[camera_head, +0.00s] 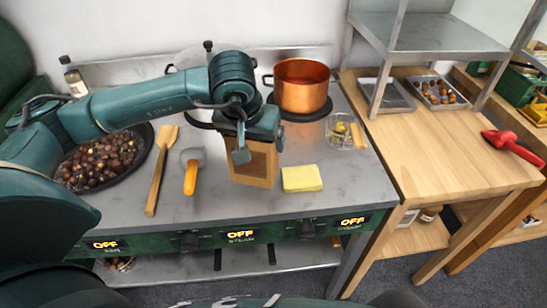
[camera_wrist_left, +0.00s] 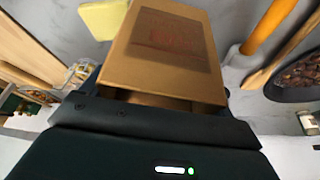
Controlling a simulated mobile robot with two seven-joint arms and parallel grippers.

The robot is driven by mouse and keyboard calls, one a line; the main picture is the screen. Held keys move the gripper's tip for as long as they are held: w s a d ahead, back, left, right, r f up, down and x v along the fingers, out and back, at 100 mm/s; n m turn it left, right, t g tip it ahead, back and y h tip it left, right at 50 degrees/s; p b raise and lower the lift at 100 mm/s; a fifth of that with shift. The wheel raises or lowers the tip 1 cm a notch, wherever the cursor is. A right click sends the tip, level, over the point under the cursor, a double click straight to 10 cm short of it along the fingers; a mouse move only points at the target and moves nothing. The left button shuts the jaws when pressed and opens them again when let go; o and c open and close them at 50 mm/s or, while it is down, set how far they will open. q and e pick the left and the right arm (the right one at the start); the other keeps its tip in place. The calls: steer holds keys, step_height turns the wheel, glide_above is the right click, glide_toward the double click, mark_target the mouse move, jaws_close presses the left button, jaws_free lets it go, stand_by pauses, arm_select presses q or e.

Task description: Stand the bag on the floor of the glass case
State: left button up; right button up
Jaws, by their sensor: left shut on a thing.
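The brown paper bag (camera_head: 252,165) is upright above or on the steel counter, left of a yellow cloth. I cannot tell whether its bottom touches the counter. My left gripper (camera_head: 260,148) is shut on the bag near its top. In the left wrist view, the bag (camera_wrist_left: 165,50) fills the upper middle, with a dark printed label on its face and an opening near the gripper. I do not see a clear glass case; a metal shelf frame (camera_head: 425,35) stands at the back right. My right gripper is not in view.
A copper pot (camera_head: 302,86) stands behind the bag. A pan of chestnuts (camera_head: 100,162), a wooden spatula (camera_head: 160,170) and an orange-handled tool (camera_head: 190,178) lie to the left. The yellow cloth (camera_head: 301,179) is close beside the bag. The wooden table (camera_head: 450,150) is mostly clear.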

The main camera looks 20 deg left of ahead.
arm_select(q)
steer(key=w+a+r+n+y+b, duration=0.1)
steer(key=w+a+r+n+b, duration=0.1)
steer(key=w+a+r+n, duration=0.4)
step_height(320, 180, down, 11)
steer(key=w+a+m+p, duration=0.1)
steer(key=a+m, duration=0.1)
steer(key=shift+r+y, duration=0.2)
steer(key=shift+y, duration=0.1)
steer(key=shift+a+f, duration=0.1)
steer(key=o, duration=1.3)
steer(key=shift+g, duration=0.3)
